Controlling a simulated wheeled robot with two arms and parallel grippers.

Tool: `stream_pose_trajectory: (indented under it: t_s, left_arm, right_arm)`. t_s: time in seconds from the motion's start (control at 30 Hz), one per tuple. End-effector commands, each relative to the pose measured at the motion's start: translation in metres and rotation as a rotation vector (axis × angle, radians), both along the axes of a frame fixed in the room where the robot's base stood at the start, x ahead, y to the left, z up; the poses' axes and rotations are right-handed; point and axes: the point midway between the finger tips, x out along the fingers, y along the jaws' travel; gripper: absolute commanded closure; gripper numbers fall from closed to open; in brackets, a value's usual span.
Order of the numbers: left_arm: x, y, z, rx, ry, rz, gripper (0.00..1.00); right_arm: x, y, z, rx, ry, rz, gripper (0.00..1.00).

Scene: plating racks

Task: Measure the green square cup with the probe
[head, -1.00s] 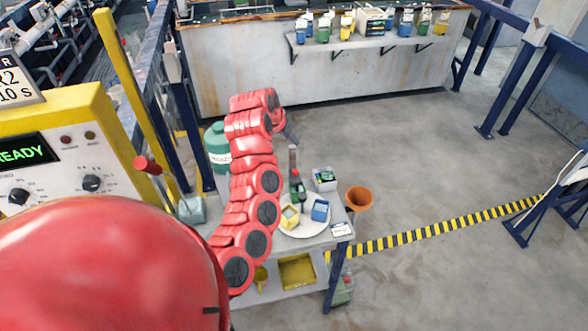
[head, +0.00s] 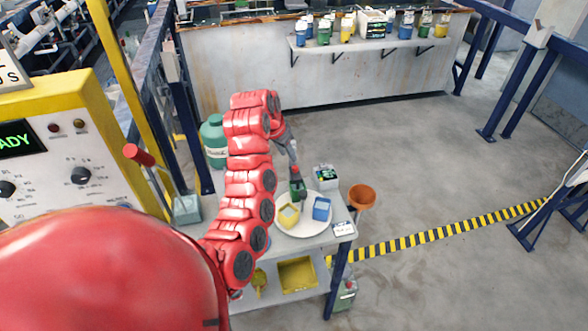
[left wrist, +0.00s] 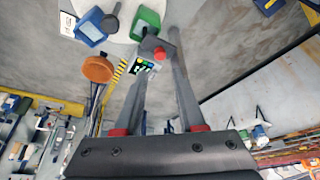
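The green square cup (head: 297,193) stands at the back of a white round plate (head: 308,229) on a small table. It also shows in the left wrist view (left wrist: 146,20). A yellow cup (head: 289,216) and a blue cup (head: 321,209) are in front of it on the plate. My left gripper (head: 296,172) points down just above the green cup. In the left wrist view its fingers (left wrist: 163,48) close on a small grey piece with a red cap, which looks like the probe (left wrist: 159,53). Its lower end is hidden, so I cannot tell whether it touches the cup. My right gripper is not in view.
A small meter (head: 325,178) sits behind the blue cup and an orange funnel (head: 361,197) is at the table's right edge. A white card (head: 343,229) lies at the right front. A green jug (head: 215,142) stands behind my arm. The floor to the right is open.

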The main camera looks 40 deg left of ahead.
Motion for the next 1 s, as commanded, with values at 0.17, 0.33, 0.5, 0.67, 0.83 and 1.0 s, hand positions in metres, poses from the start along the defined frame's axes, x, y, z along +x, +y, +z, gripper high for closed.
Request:
stream_pose_trajectory:
  t_s: [0.17, 0.33, 0.5, 0.67, 0.83, 1.0]
  left_arm:
    - [0.014, 0.0, -0.033, 0.0, 0.004, 0.002, 0.61]
    - [0.025, -0.002, -0.058, -0.001, 0.004, -0.002, 0.61]
    - [0.031, -0.002, -0.073, 0.0, 0.001, -0.001, 0.61]
    - [0.033, -0.003, -0.08, 0.0, 0.001, 0.0, 0.61]
    - [0.034, -0.003, -0.082, 0.0, 0.0, 0.001, 0.61]
    - [0.034, -0.003, -0.082, 0.001, -0.001, 0.0, 0.7]
  right_arm:
    - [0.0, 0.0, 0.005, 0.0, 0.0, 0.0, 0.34]
    - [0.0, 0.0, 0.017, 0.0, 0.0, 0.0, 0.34]
    - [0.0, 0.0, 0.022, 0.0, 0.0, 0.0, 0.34]
    - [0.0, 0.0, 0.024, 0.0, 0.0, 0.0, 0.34]
    - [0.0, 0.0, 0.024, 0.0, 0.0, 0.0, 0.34]
    - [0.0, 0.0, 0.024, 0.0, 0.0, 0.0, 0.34]
